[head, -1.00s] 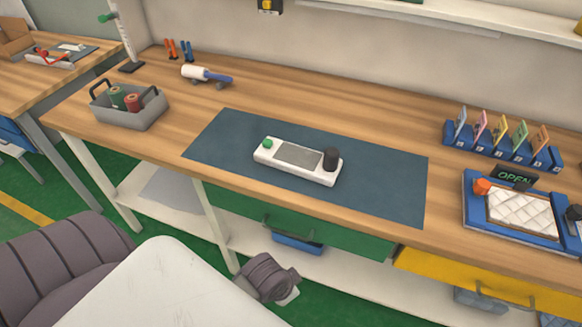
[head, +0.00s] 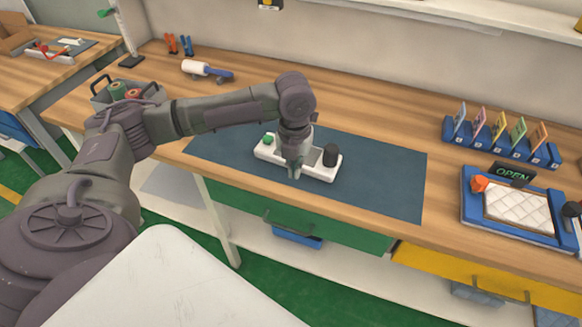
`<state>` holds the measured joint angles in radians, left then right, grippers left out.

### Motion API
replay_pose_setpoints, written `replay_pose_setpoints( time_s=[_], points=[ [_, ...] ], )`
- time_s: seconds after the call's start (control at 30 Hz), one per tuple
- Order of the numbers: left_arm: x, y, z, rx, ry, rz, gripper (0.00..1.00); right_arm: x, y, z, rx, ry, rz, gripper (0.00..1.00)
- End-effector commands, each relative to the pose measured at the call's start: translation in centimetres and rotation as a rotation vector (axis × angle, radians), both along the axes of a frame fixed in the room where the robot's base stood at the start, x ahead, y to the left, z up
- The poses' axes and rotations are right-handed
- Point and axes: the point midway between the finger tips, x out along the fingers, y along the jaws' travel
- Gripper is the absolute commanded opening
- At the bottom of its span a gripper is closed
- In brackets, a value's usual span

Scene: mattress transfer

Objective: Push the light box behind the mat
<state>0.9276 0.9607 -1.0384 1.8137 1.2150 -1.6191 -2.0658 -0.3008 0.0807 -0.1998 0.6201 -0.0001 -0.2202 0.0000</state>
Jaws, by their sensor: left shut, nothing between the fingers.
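The light box (head: 322,173) is a white slab with a green knob at its left end and a black cylinder at its right end. It lies on the dark blue-grey mat (head: 390,185) in the middle of the bench. My left gripper (head: 293,174) is shut and empty, pointing down over the middle of the light box. It hides most of the grey panel. Its tips show near the box's front edge; I cannot tell whether they touch. My right gripper is not in view.
Behind the mat, the wooden bench (head: 370,115) is bare. A roller (head: 205,70) lies back left, and a grey caddy with spools (head: 100,98) is partly behind my left arm. A blue card rack (head: 480,142) and a blue-framed quilted pad (head: 520,208) stand right.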

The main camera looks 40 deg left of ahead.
Motion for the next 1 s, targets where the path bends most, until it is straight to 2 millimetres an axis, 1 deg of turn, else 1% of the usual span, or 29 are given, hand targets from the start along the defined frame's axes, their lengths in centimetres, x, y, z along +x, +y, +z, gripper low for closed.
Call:
replay_pose_setpoints(
  time_s=[0.03, 0.1, 0.17, 0.27, 0.37, 0.47, 0.7, 0.77, 0.9, 1.0],
  points=[
    [0.5, 1.6, 1.2, 0.009, 0.004, -0.029, 0.0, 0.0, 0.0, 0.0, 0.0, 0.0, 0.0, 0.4],
    [0.7, 2.8, 2.1, 0.009, 0.013, -0.067, 0.0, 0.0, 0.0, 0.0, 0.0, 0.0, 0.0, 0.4],
    [0.8, 3.3, 2.4, 0.006, 0.019, -0.086, 0.0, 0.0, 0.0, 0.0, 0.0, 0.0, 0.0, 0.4],
    [0.8, 3.5, 2.2, 0.006, 0.024, -0.1, 0.0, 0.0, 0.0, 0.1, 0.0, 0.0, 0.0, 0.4],
    [0.8, 3.5, 1.0, 0.004, 0.026, -0.1, 0.0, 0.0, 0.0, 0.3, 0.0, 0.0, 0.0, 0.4],
    [0.7, 3.5, -0.8, 0.005, 0.026, -0.1, 0.0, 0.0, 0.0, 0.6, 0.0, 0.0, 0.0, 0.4],
    [0.7, 3.4, -6.1, 0.006, 0.025, -0.1, 0.0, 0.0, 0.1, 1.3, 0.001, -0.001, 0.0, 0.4],
    [0.7, 3.4, -7.3, 0.005, 0.024, -0.099, 0.0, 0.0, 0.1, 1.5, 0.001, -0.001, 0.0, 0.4],
    [3.0, 3.9, -7.2, 0.006, 0.019, -0.098, 0.0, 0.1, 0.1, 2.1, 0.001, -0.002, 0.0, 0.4],
    [3.9, 4.1, -7.3, 0.006, 0.019, -0.099, 0.0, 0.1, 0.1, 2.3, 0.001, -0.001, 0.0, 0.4]
  ],
)
